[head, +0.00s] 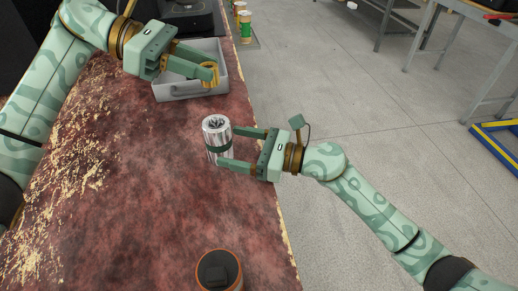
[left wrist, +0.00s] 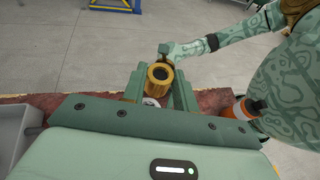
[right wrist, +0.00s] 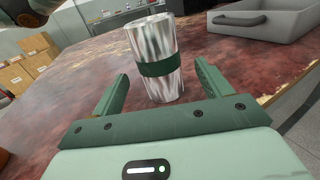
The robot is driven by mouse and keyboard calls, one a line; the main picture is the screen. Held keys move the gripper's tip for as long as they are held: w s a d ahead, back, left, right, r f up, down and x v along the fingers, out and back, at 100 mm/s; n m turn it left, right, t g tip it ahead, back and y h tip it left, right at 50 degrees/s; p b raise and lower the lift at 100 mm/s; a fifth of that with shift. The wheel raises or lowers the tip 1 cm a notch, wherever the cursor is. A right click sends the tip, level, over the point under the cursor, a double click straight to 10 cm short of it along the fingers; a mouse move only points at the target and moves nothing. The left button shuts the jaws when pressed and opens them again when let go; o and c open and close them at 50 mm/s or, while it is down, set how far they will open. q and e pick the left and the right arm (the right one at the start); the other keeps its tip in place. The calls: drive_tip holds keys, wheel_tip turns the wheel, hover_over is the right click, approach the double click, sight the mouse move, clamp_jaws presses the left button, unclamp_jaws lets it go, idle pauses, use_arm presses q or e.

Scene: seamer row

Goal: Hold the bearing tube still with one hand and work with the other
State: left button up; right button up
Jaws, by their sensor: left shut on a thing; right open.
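The bearing tube (head: 217,126) is a silver cylinder with a dark green band, upright on the worn red bench top. It also shows in the right wrist view (right wrist: 155,85). My right gripper (head: 228,147) is open, its fingers pointing at the tube from the right, one tip at each side of it; contact cannot be told. My left gripper (head: 208,72) is shut on a brass bush (head: 211,74), held above the grey tray's right part, behind the tube. In the left wrist view the bush (left wrist: 160,74) shows a dark round bore.
The grey tray (head: 163,98) with a handle stands behind the tube. A dark, orange-rimmed container (head: 219,272) stands at the bench's front. The bench's right edge drops to open floor. Green-and-yellow cans (head: 246,28) stand beyond the tray.

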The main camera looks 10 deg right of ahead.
sight(216, 128)
drive_tip(key=x, duration=0.6)
drive_tip(key=shift+w+a, duration=0.1)
drive_tip(key=shift+a, duration=0.05)
drive_tip(key=c, duration=1.1)
use_arm(q)
drive_tip(key=f+n+t, duration=0.2)
drive_tip(key=f, duration=0.1)
drive_tip(key=f+n+t, duration=0.1)
drive_tip(key=f+t, duration=0.1)
drive_tip(key=f, duration=0.2)
drive_tip(key=f+n+t, duration=0.2)
drive_tip(key=f, duration=0.1)
drive_tip(key=shift+s+a+f+n, duration=0.1)
drive_tip(key=shift+s+f+n, duration=0.05)
drive_tip(key=shift+s+n, duration=0.15)
